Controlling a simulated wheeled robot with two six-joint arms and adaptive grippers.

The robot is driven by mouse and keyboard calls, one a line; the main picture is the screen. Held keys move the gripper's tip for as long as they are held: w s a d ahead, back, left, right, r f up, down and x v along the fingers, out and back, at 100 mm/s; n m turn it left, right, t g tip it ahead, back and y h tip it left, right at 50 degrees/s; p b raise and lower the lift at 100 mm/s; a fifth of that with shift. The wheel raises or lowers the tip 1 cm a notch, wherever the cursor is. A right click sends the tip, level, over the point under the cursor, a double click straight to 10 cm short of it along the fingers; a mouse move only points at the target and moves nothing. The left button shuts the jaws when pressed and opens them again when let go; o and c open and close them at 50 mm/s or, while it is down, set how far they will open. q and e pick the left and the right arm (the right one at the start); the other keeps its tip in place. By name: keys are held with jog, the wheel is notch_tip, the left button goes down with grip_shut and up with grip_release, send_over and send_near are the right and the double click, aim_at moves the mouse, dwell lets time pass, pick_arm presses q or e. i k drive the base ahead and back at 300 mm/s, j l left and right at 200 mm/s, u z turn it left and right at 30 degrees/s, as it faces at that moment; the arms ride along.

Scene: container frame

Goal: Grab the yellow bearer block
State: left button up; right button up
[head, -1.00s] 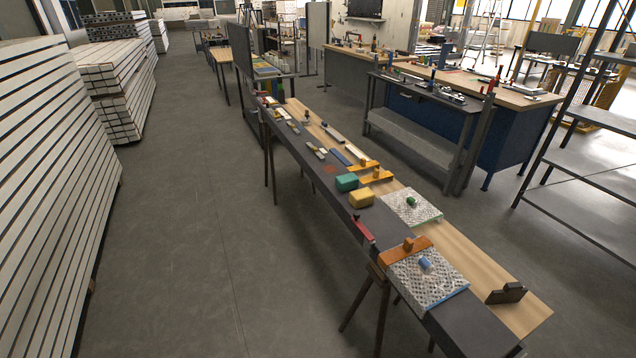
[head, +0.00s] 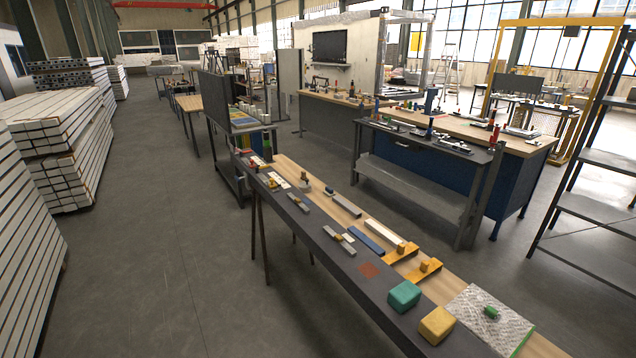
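The yellow block (head: 437,325) sits on the dark strip of the long narrow bench, near the bottom right of the head view. It has rounded edges and stands just in front of a green block (head: 404,296) of similar shape. A small gap seems to separate the two. Nothing is touching the yellow block from above. Neither of my grippers shows in the head view.
A patterned metal plate (head: 482,322) with a green knob lies right of the yellow block. Two orange-yellow pieces with knobs (head: 426,270) lie behind. The long bench (head: 335,284) carries several small parts. Open grey floor (head: 165,270) lies left of it.

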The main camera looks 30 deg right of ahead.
aim_at(435, 326)
jog(key=i+z, duration=0.4)
jog(key=i+j+z, duration=0.15)
jog(key=z, duration=0.3)
jog(key=i+j+z, duration=0.25)
jog(key=z, duration=0.15)
jog(key=i+j+z, duration=0.2)
jog(key=z, duration=0.2)
